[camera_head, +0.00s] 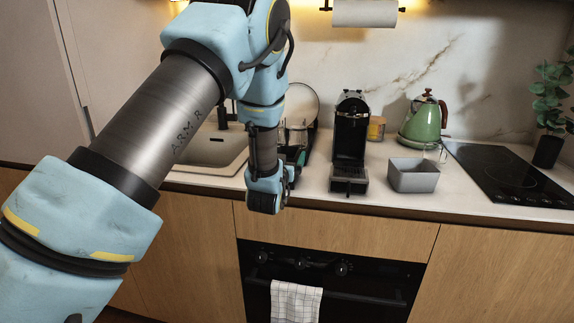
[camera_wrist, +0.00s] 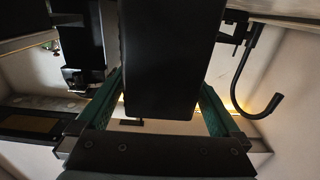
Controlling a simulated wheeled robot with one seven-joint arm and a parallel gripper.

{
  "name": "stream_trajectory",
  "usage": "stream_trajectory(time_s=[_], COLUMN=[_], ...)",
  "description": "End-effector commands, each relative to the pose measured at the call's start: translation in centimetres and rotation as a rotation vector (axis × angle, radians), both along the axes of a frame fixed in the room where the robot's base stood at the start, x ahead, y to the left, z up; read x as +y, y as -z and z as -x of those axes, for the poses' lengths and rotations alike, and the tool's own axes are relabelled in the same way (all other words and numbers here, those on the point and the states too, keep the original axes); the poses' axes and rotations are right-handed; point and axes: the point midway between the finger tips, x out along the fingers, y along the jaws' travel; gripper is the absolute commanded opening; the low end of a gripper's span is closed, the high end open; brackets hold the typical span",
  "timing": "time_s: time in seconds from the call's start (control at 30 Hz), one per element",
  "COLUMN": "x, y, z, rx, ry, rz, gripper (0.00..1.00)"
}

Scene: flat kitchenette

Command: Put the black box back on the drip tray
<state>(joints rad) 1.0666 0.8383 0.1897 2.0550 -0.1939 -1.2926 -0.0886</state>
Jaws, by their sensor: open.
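A large black box (camera_wrist: 170,60) stands between the green fingers of my gripper (camera_wrist: 163,95) in the wrist view and hides what is behind it. Whether either finger touches it cannot be told. My gripper (camera_head: 296,157) is open and low over the counter in the head view, left of the black coffee machine (camera_head: 351,130). My wrist hides most of it there, and I cannot make out the black box clearly in that view. The drip tray (camera_head: 348,184) juts out at the foot of the coffee machine, and I see nothing standing on it.
A grey open bin (camera_head: 413,176) stands right of the coffee machine. Behind it are an amber jar (camera_head: 376,128) and a green kettle (camera_head: 424,122). A black cooktop (camera_head: 510,176) lies at the right. A sink (camera_head: 212,150) is at the left, partly behind my arm.

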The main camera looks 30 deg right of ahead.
Motion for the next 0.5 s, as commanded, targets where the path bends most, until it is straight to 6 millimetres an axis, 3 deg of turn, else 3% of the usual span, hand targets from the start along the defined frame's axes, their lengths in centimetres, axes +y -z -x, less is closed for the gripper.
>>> stream_trajectory(time_s=[0.27, 0.5], x=[-0.32, -0.32], y=[0.12, 0.09], z=[-0.37, -0.36], rx=[0.001, 0.001], ry=[0.000, 0.000], rz=[-0.001, -0.001], gripper=[1.00, 0.75])
